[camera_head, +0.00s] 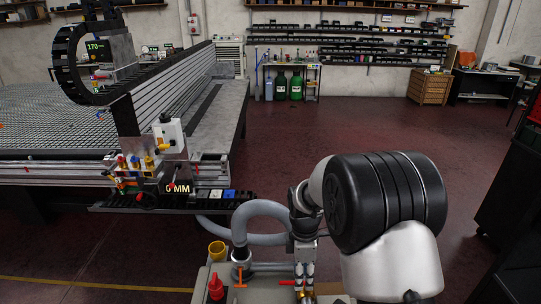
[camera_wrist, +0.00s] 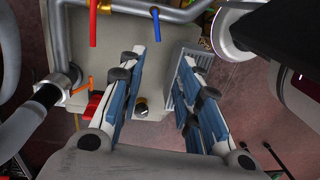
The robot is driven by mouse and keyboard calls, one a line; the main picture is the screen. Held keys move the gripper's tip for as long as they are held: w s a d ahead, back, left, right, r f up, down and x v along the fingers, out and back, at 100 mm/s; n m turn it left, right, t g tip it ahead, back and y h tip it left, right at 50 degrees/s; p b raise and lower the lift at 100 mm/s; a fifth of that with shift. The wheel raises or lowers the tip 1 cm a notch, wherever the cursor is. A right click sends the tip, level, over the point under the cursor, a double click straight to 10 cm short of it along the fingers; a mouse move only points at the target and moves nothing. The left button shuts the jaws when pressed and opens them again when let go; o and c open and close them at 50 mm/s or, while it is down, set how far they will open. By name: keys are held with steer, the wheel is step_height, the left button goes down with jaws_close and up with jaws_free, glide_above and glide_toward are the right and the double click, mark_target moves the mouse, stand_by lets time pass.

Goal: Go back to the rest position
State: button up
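My gripper (camera_wrist: 163,65) shows in the wrist view with its two blue-padded fingers apart and nothing between them. It points down toward a grey machine body with pipes. In the head view my arm, a black joint with white links, fills the lower right, and my gripper cannot be made out there. The vacuum grid table (camera_head: 50,108) stands at the left in the head view, well apart from my arm.
A grey hose (camera_head: 262,209) and a red knob (camera_head: 215,287) on the machine body lie close to my arm; an orange handle (camera_wrist: 82,87) shows beside my fingers. A dark cabinet (camera_head: 512,195) stands at the right. The red floor (camera_head: 330,120) ahead is clear.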

steer(key=s+d+r+m+t, duration=0.2)
steer(key=s+r+m, duration=0.4)
steer(key=s+r, duration=0.4)
steer(key=s+d+r+m+t, duration=0.2)
steer(key=s+r+m, duration=0.45)
steer(key=r, duration=0.45)
steer(key=s+m+t, duration=0.1)
steer(key=s+m, duration=0.4)
steer(key=s, duration=0.5)
steer(key=shift+d+r, duration=0.4)
steer(key=shift+d, duration=0.05)
steer(key=shift+d+m, duration=0.1)
steer(key=shift+m, duration=0.15)
